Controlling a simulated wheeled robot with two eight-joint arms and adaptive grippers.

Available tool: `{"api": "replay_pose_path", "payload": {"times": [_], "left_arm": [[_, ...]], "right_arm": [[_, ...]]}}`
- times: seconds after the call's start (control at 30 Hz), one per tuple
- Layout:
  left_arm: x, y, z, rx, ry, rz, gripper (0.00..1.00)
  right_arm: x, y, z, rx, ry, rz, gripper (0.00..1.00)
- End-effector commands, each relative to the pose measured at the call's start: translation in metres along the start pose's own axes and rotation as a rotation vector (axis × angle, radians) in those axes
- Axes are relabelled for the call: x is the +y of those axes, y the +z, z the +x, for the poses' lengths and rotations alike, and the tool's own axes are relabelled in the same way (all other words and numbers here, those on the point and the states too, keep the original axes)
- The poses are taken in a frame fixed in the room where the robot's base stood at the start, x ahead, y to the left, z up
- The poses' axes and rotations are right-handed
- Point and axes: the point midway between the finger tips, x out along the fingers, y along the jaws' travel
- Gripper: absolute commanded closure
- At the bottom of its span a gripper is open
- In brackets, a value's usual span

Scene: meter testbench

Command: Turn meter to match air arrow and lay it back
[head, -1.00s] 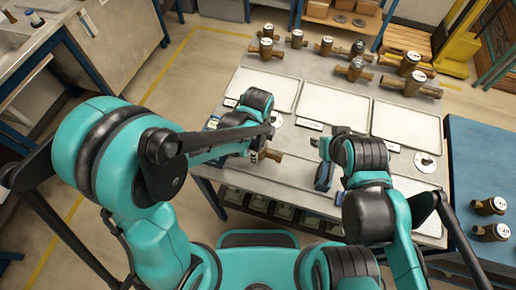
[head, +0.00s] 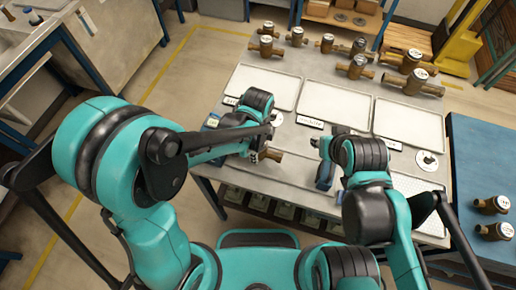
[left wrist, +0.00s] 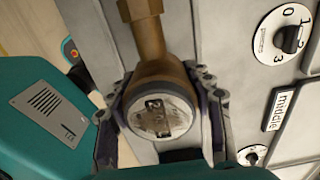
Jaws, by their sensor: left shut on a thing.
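A brass meter (left wrist: 162,75) is held in my left gripper (left wrist: 165,100). In the left wrist view its round, pale dial face (left wrist: 160,115) faces the camera, and a brass pipe end points up the picture. The two fingers close around its body from both sides. In the head view the meter (head: 270,154) shows partly behind my left gripper (head: 258,148), over the near side of the bench. My right gripper (head: 322,160) hangs near the bench's front middle; its fingers are too small to read. I cannot make out an air arrow.
Several brass meters (head: 358,66) stand along the bench's back. Three pale trays (head: 335,102) lie in front of them. A label reading "middle" (left wrist: 280,108) and a numbered knob dial (left wrist: 290,38) are on the bench. Two meters (head: 492,205) stand on the blue table (head: 480,150) at right.

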Motion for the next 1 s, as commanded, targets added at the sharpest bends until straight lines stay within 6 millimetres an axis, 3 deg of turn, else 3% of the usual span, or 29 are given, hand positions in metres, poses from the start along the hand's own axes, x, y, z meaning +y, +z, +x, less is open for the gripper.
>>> {"api": "replay_pose_path", "payload": {"times": [1.0], "left_arm": [[0.0,0.0,0.018,0.0,0.0,0.0,1.0]], "right_arm": [[0.0,0.01,0.014,0.0,0.0,0.0,0.67]]}}
